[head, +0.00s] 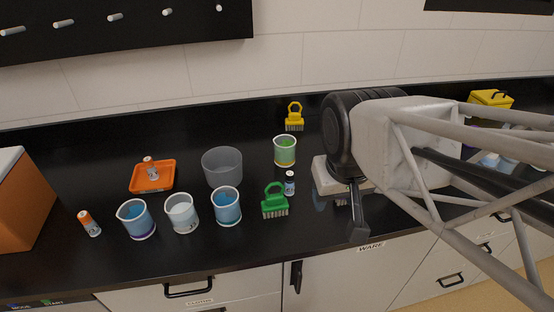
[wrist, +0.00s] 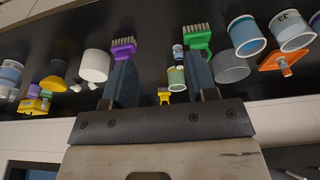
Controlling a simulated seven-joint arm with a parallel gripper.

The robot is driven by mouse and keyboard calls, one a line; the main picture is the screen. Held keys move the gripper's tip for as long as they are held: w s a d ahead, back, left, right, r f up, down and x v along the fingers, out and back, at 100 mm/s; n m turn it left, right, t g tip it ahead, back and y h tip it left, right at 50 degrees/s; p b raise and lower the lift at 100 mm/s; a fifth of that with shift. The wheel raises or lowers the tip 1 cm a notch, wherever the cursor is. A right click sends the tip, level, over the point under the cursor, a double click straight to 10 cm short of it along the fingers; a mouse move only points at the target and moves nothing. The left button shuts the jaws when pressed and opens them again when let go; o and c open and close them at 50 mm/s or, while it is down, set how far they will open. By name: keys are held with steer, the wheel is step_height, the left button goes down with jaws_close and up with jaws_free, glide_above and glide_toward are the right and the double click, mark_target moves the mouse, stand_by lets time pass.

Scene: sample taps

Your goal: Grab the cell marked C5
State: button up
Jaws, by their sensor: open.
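Three small cylinders look like cells. An orange-topped white one (head: 90,223) stands at the front left of the counter. A similar one (head: 150,168) stands on the orange tray (head: 137,187), and also shows in the wrist view (wrist: 284,69). A dark one with a pale label (head: 290,183) stands behind the green brush (head: 275,202); it also shows in the wrist view (wrist: 178,52). The markings are too small to read, so I cannot tell which is C5. My gripper (wrist: 160,65) is open and empty, to the right of all three in the head view.
Two blue-filled beakers (head: 137,220) (head: 227,207) and a whitish one (head: 181,213) line the front. A grey container (head: 222,167), green beaker (head: 285,150) and yellow brush (head: 294,118) stand behind. A purple brush (wrist: 123,48) and white cylinder (wrist: 95,65) show in the wrist view.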

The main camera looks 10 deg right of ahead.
steer(key=shift+o, duration=0.2)
steer(key=m+t+y, duration=0.3)
steer(key=m+y, duration=0.7)
steer(key=m, duration=1)
glide_above(290, 177)
steer(key=s, duration=0.8)
step_height(290, 177, down, 11)
steer(key=w+d+f+m+t, duration=0.1)
steer(key=m, duration=0.1)
steer(key=w+d+f+m+t, duration=0.1)
steer(key=w+m, duration=0.1)
steer(key=w+d+f+m+t, duration=0.1)
steer(key=m, duration=0.1)
steer(key=shift+w+d+m+t+h, duration=0.15)
steer(key=shift+w+m+t+h, duration=0.15)
steer(key=shift+t, duration=0.1)
steer(key=shift+w+d+f+m+t, duration=0.3)
steer(key=shift+d+m+t, duration=0.1)
steer(key=shift+m, duration=0.1)
steer(key=shift+w+a, duration=0.1)
steer(key=shift+x, duration=1.15)
